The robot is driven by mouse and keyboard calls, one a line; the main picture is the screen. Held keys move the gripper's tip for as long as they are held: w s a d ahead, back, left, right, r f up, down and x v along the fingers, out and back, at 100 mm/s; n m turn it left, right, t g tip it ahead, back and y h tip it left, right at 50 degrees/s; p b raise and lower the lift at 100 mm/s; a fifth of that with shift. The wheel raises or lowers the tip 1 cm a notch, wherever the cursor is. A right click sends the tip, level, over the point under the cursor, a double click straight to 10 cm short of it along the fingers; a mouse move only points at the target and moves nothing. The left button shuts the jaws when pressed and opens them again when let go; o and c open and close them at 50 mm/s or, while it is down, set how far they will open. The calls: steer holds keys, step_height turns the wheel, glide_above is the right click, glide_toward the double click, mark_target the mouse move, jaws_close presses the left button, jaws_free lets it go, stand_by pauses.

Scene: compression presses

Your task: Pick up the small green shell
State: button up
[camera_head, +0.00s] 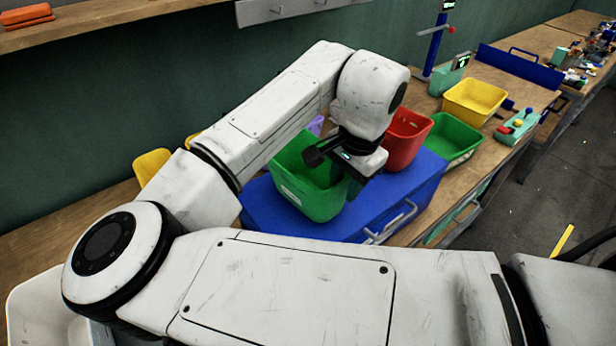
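Two green containers are in view, and I cannot tell which one is the small green shell. One green bin (311,193) stands upright on a blue box, with a pale label on its front. A lower, shallower green bin (459,143) sits further right on the bench, behind the blue box. My gripper (349,184) is at the right side of the nearer green bin, pointing down. Its wrist covers part of that bin's rim. The fingers are dark and mostly hidden, so I cannot see their opening or any contact.
The blue box (417,190) has a metal handle. A red bin (404,140) stands just right of my wrist. A yellow bin (475,100) and a small button box (517,127) are further right. A yellow container (151,165) is at left. Open floor lies at right.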

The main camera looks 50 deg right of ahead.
steer(key=shift+w+f, duration=0.15)
steer(key=shift+f, duration=0.95)
jaws_close()
